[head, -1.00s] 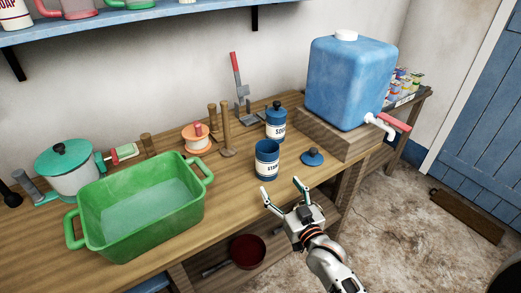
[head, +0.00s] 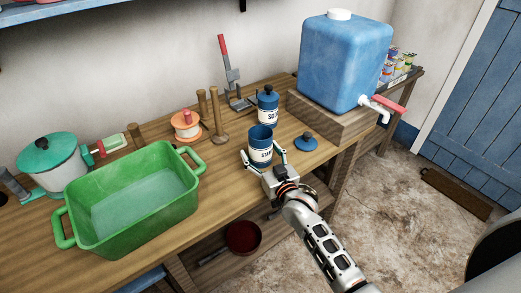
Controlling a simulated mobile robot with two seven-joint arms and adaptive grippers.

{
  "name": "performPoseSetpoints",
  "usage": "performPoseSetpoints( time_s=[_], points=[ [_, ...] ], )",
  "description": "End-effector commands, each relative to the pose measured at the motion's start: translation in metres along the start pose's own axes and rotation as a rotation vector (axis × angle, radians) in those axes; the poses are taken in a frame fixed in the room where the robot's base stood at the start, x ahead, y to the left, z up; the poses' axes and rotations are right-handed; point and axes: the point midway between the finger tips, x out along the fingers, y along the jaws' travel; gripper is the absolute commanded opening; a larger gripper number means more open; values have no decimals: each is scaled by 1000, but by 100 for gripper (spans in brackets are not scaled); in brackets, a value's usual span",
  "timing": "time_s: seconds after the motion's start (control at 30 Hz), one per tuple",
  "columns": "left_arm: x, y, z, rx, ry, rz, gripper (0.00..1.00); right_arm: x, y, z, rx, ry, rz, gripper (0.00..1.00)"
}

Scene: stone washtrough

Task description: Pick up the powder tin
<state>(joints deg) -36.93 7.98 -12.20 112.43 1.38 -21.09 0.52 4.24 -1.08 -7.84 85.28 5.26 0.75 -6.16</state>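An open dark blue tin with a white label reading "STAR…" (head: 261,139) stands upright, without a lid, near the front edge of the wooden bench. A dark blue lid (head: 306,142) lies to its right. A second blue tin, lidded and labelled "SO…" (head: 267,103), stands just behind. No label reads powder. My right gripper (head: 264,157) is at the front of the open tin, fingers spread, one on each side of its lower part. A gap seems to show at the right finger; contact at the left is unclear. My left gripper is out of view.
A green basin (head: 128,212) of water and a white pot (head: 55,166) fill the left. Wooden posts (head: 217,118) and a spool (head: 186,125) stand left of the tins. A blue water container (head: 345,62) on a wooden block (head: 325,118) stands at right.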

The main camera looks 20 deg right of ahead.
Motion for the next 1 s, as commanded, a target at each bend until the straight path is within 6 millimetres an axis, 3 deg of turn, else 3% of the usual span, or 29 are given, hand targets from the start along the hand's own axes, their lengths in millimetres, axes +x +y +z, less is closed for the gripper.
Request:
performPoseSetpoints(
  time_s=[0.17,0.37,0.77,1.0],
  points=[
    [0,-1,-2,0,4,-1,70,0,0,0,0,-1,0,71],
    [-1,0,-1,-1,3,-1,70,0,0,0,0,-1,0,26],
    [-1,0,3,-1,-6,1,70,0,0,-4,0,1,0,26],
    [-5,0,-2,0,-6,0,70,0,0,-30,2,4,0,26]
  ],
)
